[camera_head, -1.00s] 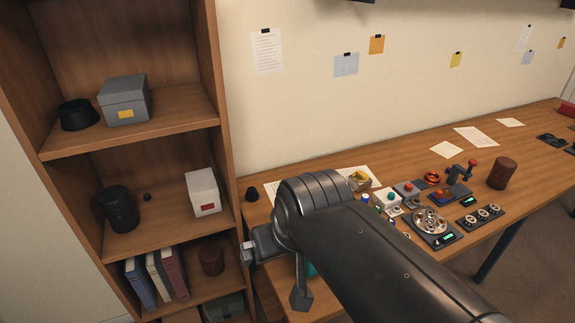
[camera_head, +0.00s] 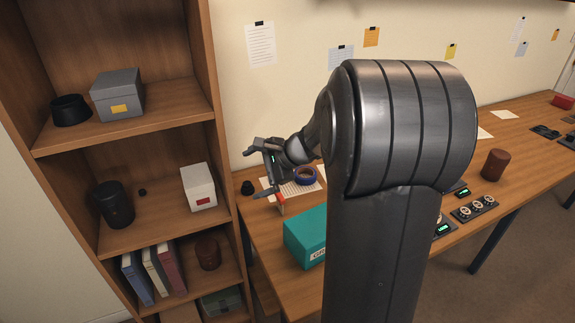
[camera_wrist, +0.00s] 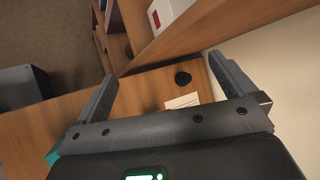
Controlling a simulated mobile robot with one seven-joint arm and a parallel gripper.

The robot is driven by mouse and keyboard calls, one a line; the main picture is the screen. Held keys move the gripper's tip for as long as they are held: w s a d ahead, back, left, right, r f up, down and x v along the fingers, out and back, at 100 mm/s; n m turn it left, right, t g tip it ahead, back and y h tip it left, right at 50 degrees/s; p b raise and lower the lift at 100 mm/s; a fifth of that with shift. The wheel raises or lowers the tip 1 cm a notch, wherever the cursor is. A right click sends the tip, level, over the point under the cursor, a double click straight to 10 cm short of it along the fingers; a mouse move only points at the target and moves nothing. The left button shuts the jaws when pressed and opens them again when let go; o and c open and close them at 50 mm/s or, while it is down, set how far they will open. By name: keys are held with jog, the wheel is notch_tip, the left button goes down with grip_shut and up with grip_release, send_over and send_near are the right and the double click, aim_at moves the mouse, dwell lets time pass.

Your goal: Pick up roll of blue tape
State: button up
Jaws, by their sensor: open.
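The roll of blue tape (camera_head: 305,176) lies on the wooden desk over a sheet of paper, near the desk's left end, in the head view. My arm partly hides it, and it does not show in the wrist view. My gripper (camera_head: 251,173) is open and empty, to the left of the roll and above the desk's left end. In the wrist view its two fingers (camera_wrist: 165,90) are spread wide with nothing between them.
A teal box (camera_head: 306,236) stands on the desk's front left. A small black object (camera_head: 247,188) lies near the wall; it also shows in the wrist view (camera_wrist: 183,78). A wooden shelf (camera_head: 160,230) borders the desk's left end. My arm hides the desk's middle.

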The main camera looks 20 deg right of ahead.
jog(key=w+d+f+m+t, duration=0.3)
jog(key=w+d+f+m, duration=0.55)
jog(key=d, duration=0.35)
jog(key=m+t+h, duration=0.3)
jog(key=m+h, duration=0.1)
jog(key=m, duration=0.5)
send_near(308, 176)
jog(key=a, duration=0.1)
jog(key=a+r, duration=0.1)
jog(key=a, duration=0.1)
jog(key=shift+s, duration=0.15)
jog(key=x, duration=0.4)
jog(key=d+x, duration=0.1)
jog(key=x, duration=0.2)
jog(key=shift+a, duration=0.1)
jog(key=shift+c, duration=0.6)
jog(key=c, duration=0.8)
jog(key=shift+r, duration=0.1)
jog(key=shift+c, duration=0.2)
